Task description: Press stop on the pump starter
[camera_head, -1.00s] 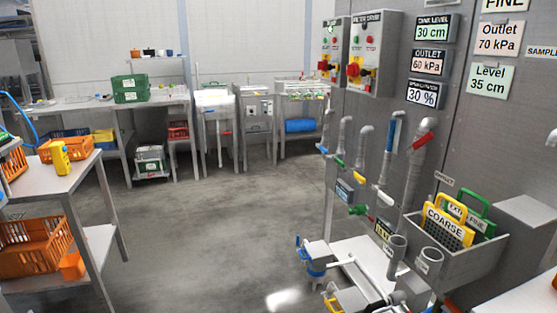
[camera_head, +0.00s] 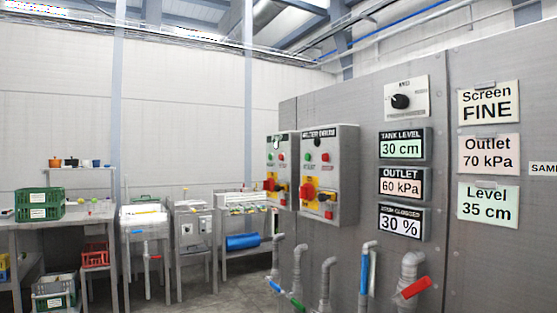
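Two grey starter boxes hang side by side on the grey panel wall in the head view. The left box (camera_head: 291,196) has a green button (camera_head: 270,157), a red button (camera_head: 281,156) and a red-and-yellow rotary handle (camera_head: 270,185). The right box (camera_head: 345,180) has a green button (camera_head: 307,157), a red button (camera_head: 325,157) and a larger red-and-yellow handle (camera_head: 307,190). The left box's label is too small to read, and the right one's is blurred, so I cannot tell from text which is the pump starter. My gripper is not in view.
Right of the boxes are a black knob (camera_head: 400,101) and displays reading tank level 30 cm (camera_head: 405,144), outlet 60 kPa (camera_head: 406,182) and 30 % (camera_head: 405,222). Signs (camera_head: 489,102) hang further right. Pipes with a red valve handle (camera_head: 415,288) rise below. Benches (camera_head: 75,222) stand left.

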